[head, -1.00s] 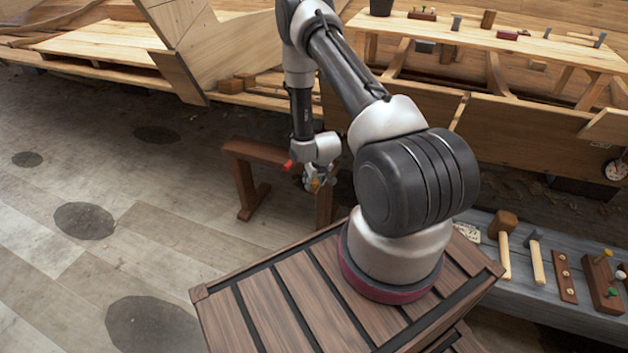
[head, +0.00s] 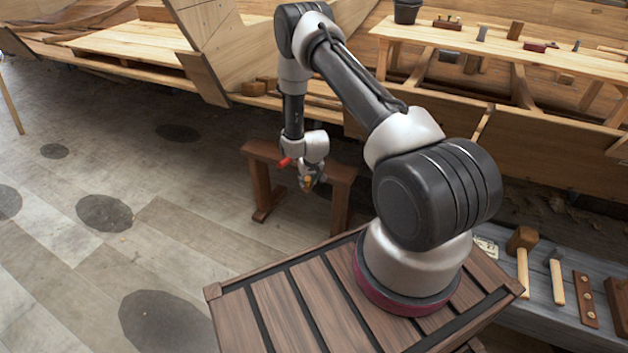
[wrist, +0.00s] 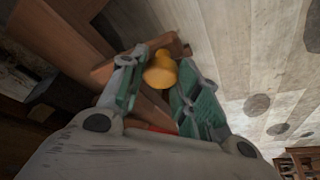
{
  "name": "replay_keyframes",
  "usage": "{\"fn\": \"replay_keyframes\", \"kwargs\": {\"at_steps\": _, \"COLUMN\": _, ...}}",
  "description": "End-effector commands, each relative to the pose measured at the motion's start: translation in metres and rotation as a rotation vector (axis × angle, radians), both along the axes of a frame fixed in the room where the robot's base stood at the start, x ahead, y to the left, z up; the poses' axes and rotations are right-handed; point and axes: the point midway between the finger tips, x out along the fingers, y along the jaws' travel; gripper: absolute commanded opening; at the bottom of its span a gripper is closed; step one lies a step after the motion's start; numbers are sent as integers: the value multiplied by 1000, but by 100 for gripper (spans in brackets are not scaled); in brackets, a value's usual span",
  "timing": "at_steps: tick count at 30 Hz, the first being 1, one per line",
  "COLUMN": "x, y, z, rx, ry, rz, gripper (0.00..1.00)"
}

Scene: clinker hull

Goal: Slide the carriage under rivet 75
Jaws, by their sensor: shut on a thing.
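My gripper (head: 310,183) hangs low in front of a small wooden trestle in the head view. In the wrist view my gripper (wrist: 158,78) has its green-padded fingers closed around a rounded yellow-orange knob (wrist: 161,70). A small yellow-orange patch shows between the fingers in the head view. Whether the knob is part of a carriage or a loose piece I cannot tell. I can make out no carriage and no numbered rivet in either view.
The small brown trestle (head: 258,180) stands right behind my gripper. The hull planking (head: 545,140) runs along the right and back. A bench (head: 500,43) with tools and a dark bucket (head: 407,11) stands behind. A mallet (head: 522,242) lies at right. The left floor is open.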

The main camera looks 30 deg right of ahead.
Motion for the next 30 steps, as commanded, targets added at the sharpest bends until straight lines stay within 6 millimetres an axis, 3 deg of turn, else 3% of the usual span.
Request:
{"fn": "replay_keyframes", "kwargs": {"at_steps": 5, "x": 0, "y": -1, "z": 0, "rx": 1, "ry": -1, "rz": -2, "gripper": 0}}
{"fn": "replay_keyframes", "kwargs": {"at_steps": 6, "x": 0, "y": -1, "z": 0, "rx": 1, "ry": -1, "rz": -2, "gripper": 38}}
{"fn": "replay_keyframes", "kwargs": {"at_steps": 9, "x": 0, "y": -1, "z": 0, "rx": 0, "ry": -1, "rz": -1, "gripper": 54}}
{"fn": "replay_keyframes", "kwargs": {"at_steps": 20, "x": -1, "y": 0, "z": 3, "rx": 0, "ry": 0, "rz": -1, "gripper": 54}}
{"fn": "replay_keyframes", "kwargs": {"at_steps": 23, "x": -5, "y": 0, "z": 15, "rx": 0, "ry": -2, "rz": -1, "gripper": 54}}
{"fn": "replay_keyframes", "kwargs": {"at_steps": 30, "x": -25, "y": 3, "z": 64, "rx": 0, "ry": -3, "rz": -1, "gripper": 54}}
